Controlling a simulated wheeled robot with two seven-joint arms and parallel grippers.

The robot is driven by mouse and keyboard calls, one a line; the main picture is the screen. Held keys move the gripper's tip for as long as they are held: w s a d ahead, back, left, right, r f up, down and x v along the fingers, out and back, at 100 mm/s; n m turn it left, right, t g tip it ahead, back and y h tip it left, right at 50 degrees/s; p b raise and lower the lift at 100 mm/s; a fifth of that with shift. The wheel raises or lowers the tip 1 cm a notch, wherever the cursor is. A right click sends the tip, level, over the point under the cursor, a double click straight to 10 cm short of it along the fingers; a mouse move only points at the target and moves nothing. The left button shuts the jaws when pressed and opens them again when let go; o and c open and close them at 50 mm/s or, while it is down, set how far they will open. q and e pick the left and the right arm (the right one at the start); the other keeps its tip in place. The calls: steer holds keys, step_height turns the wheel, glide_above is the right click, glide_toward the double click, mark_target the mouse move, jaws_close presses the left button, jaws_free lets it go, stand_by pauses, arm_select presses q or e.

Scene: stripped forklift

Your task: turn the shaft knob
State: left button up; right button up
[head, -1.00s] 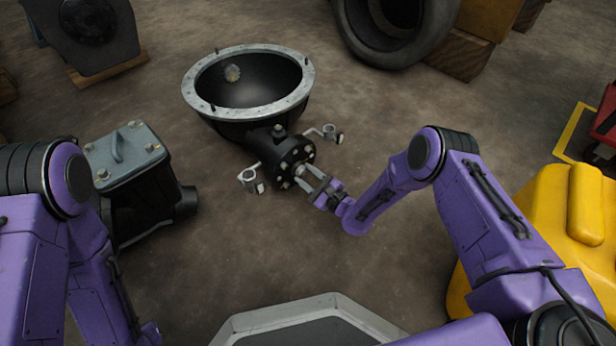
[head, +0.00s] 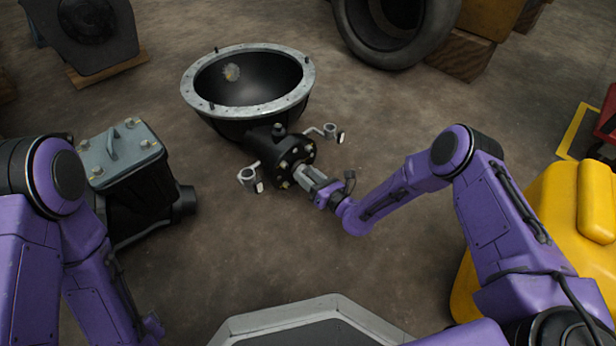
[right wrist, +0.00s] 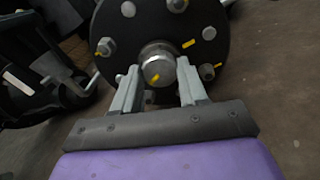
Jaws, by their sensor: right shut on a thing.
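The shaft knob (right wrist: 158,68) is a round metal end on the middle of a dark bolted flange (right wrist: 160,25). My right gripper (head: 301,174) is at the flange in the head view. In the right wrist view its two grey fingers (right wrist: 158,84) stand on either side of the knob, shut on it. The flange belongs to a black housing with a wide open bowl (head: 248,110). My left arm is at the left; its gripper is not seen.
Small metal brackets stand either side of the flange, left (head: 249,178) and right (head: 328,131). A black box with a grey lid (head: 122,150) sits left. A yellow tank (head: 545,230) is right, and a tyre (head: 395,40) is behind. The floor in front is clear.

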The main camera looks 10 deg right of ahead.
arm_select(q)
steer(key=shift+w+d, duration=0.1)
arm_select(e)
steer(key=shift+m, duration=1)
steer(key=o, duration=1.1)
steer(key=shift+c, duration=0.2)
